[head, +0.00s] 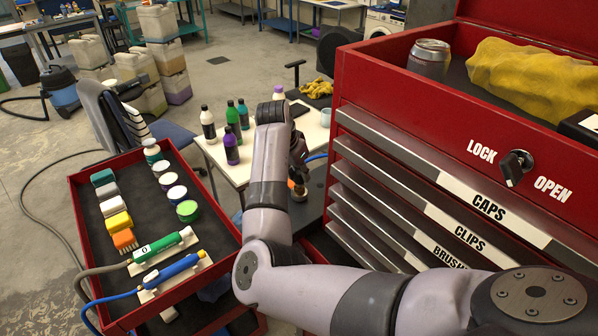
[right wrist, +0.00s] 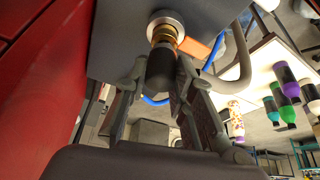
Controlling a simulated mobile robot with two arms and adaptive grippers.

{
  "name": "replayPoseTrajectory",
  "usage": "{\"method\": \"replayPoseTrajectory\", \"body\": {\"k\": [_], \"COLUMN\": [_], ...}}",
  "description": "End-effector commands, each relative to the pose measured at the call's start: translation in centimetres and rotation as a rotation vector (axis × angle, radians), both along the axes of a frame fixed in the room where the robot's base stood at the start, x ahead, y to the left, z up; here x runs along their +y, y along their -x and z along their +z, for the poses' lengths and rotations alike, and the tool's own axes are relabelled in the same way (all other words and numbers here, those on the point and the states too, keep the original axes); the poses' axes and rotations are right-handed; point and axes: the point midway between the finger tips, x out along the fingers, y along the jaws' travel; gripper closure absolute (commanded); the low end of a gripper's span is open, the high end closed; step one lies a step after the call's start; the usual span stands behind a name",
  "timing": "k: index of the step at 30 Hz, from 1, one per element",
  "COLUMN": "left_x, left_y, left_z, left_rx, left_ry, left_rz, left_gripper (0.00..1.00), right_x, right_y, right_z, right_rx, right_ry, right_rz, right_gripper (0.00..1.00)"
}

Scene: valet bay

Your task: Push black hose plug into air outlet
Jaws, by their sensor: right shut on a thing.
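My right gripper (head: 298,160) is mostly hidden behind my own arm in the head view, beside the red cabinet. In the right wrist view its fingers (right wrist: 165,85) are shut on the black hose plug (right wrist: 160,70). A brass part (right wrist: 163,34) shows at the plug's far end, lined up with the pale metal ring of the air outlet (right wrist: 165,17) on a grey panel. Plug and outlet appear to meet; I cannot tell how deep the plug sits. In the head view the outlet (head: 299,193) shows small below the gripper. My left gripper is not in view.
The red cabinet (head: 440,110) with labelled drawers stands close on the right. A red tray (head: 85,240) with bottles, brushes and green and blue hose tools lies left. A white table (head: 230,172) with bottles stands behind. A blue hose (right wrist: 152,101) passes near the gripper.

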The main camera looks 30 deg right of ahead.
Motion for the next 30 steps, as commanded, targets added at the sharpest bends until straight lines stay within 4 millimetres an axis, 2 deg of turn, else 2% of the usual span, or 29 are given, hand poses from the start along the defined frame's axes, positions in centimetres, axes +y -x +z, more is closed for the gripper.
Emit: {"method": "replayPoseTrajectory", "body": {"k": [18,30], "left_x": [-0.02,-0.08], "left_y": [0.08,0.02], "left_z": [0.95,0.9], "left_rx": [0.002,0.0], "left_ry": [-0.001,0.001], "left_rz": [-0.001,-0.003], "left_gripper": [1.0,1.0], "right_x": [0.02,0.0], "right_y": [-0.01,-0.01], "right_z": [0.12,0.01], "right_rx": [0.0,0.0], "right_ry": [0.0,0.0], "right_rz": [0.001,0.0], "right_gripper": [1.0,1.0]}}
